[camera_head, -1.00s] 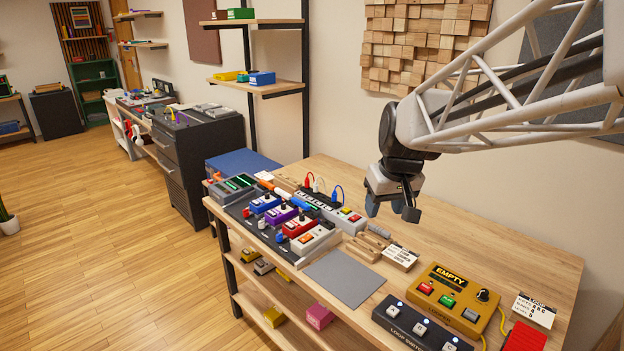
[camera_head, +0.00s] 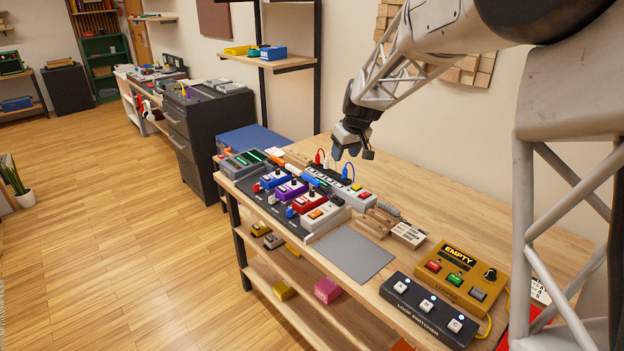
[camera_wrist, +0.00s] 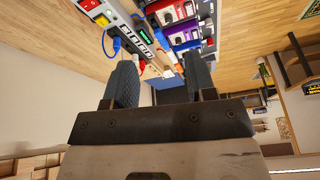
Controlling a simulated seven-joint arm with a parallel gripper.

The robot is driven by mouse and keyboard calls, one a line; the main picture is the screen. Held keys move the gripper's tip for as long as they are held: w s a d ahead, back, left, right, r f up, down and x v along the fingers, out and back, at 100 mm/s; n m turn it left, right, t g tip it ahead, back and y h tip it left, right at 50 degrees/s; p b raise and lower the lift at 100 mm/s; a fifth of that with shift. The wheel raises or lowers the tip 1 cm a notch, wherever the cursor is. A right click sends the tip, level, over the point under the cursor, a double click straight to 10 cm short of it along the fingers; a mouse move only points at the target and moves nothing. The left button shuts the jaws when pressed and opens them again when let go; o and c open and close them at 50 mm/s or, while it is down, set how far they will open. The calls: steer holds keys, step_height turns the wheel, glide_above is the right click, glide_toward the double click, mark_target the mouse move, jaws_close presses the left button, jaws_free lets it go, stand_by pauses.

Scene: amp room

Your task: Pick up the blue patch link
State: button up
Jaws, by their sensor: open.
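The blue patch link (camera_head: 347,171) stands up as a small blue plug with a thin cable at the right end of a row of plugs on a dark and grey strip (camera_head: 325,180). In the wrist view the blue link (camera_wrist: 117,44) shows at upper left, its cable curving beside the strip, near the tip of the left finger. My gripper (camera_head: 353,154) is open and empty, pointing down above the strip's rear side, close to the blue link. The wrist view shows both fingers apart, with nothing between them (camera_wrist: 162,60). The exact gap to the link is hard to tell.
A red plug (camera_head: 318,158) and a white plug (camera_head: 326,163) stand left of the blue one. Coloured pedals (camera_head: 309,199) crowd the board in front. A grey mat (camera_head: 352,254), yellow looper (camera_head: 455,277) and dark loop switcher (camera_head: 427,311) lie nearer.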

mark_target(311, 178)
steer(key=w+a+f, duration=0.2)
steer(key=w+f, duration=0.2)
steer(key=w, duration=0.1)
steer(key=w+a+f+n, duration=0.1)
steer(key=w+a+f, duration=0.2)
steer(key=w+f, duration=0.2)
steer(key=w+a+f+n, duration=0.1)
steer(key=w+a+f, duration=0.2)
steer(key=w, duration=0.4)
steer(key=shift+a+f+y, duration=0.25)
steer(key=shift+f+y, duration=0.15)
steer(key=shift+f, duration=0.3)
steer(key=shift+f, duration=0.1)
steer(key=shift+x, duration=1.2)
steer(key=shift+x, duration=2.6)
steer(key=shift+w+a, duration=0.15)
jaws_close()
